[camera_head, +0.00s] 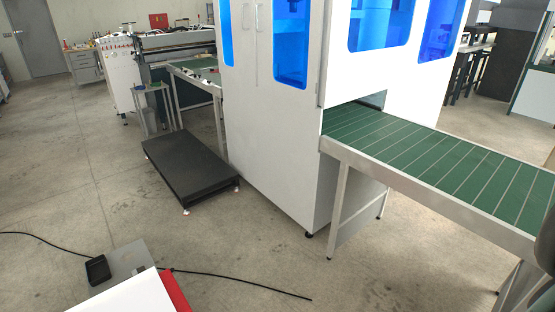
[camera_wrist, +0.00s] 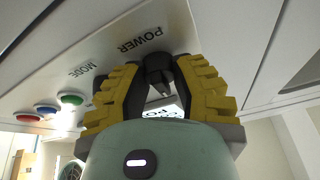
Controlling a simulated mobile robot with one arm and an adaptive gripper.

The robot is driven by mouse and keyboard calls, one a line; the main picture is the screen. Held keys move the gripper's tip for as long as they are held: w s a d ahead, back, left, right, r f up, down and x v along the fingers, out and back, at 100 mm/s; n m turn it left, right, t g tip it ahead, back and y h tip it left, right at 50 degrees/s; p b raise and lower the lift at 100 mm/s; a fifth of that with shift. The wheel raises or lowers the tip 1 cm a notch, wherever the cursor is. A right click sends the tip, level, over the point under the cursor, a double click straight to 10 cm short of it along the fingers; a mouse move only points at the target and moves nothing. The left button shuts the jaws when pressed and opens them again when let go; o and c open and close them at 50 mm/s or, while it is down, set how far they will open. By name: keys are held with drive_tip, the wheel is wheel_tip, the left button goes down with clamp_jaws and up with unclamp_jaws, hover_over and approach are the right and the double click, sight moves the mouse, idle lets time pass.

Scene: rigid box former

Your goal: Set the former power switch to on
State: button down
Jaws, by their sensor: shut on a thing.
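The power switch (camera_wrist: 156,76) is a dark knob on a white panel, under the POWER label (camera_wrist: 140,40) in the wrist view. The lettering appears upside down. My gripper (camera_wrist: 160,66) has yellow and black fingers, one on each side of the knob, and is shut on it. The fingers hide part of the knob, and its on or off marks cannot be read. The former (camera_head: 285,130) is probably the large white machine with blue windows in the head view. My gripper does not show clearly there.
Left of the switch are the MODE label (camera_wrist: 77,71) and green (camera_wrist: 69,99), blue (camera_wrist: 45,108) and red (camera_wrist: 27,117) buttons. In the head view a green conveyor (camera_head: 440,160) extends right and a low black platform (camera_head: 190,167) lies left.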

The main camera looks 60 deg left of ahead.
drive_tip(key=m+g, duration=0.1)
drive_tip(key=m, duration=0.2)
drive_tip(key=m+g+b, duration=0.1)
drive_tip(key=m+g, duration=0.1)
drive_tip(key=m, duration=0.1)
drive_tip(key=shift+f+y, duration=0.15)
drive_tip(key=shift+y, duration=0.25)
drive_tip(key=m+g+b, duration=0.1)
drive_tip(key=m, duration=0.2)
drive_tip(key=m+g+y+b, duration=0.1)
drive_tip(key=m+b, duration=0.1)
drive_tip(key=m, duration=0.1)
drive_tip(key=shift+y, duration=0.3)
drive_tip(key=m+y+b, duration=0.1)
drive_tip(key=m, duration=0.1)
drive_tip(key=m+g+b, duration=0.1)
drive_tip(key=m+b, duration=0.1)
drive_tip(key=m, duration=0.1)
drive_tip(key=shift+w+y, duration=0.1)
drive_tip(key=shift+y, duration=0.3)
drive_tip(key=shift+r+m+y+b, duration=0.2)
drive_tip(key=shift+m+y+b, duration=0.4)
drive_tip(key=shift+m+b, duration=1)
drive_tip(key=c, duration=0.9)
unclamp_jaws()
drive_tip(key=shift+d, duration=0.1)
drive_tip(key=shift+c, duration=0.2)
drive_tip(key=shift+w+r, duration=0.1)
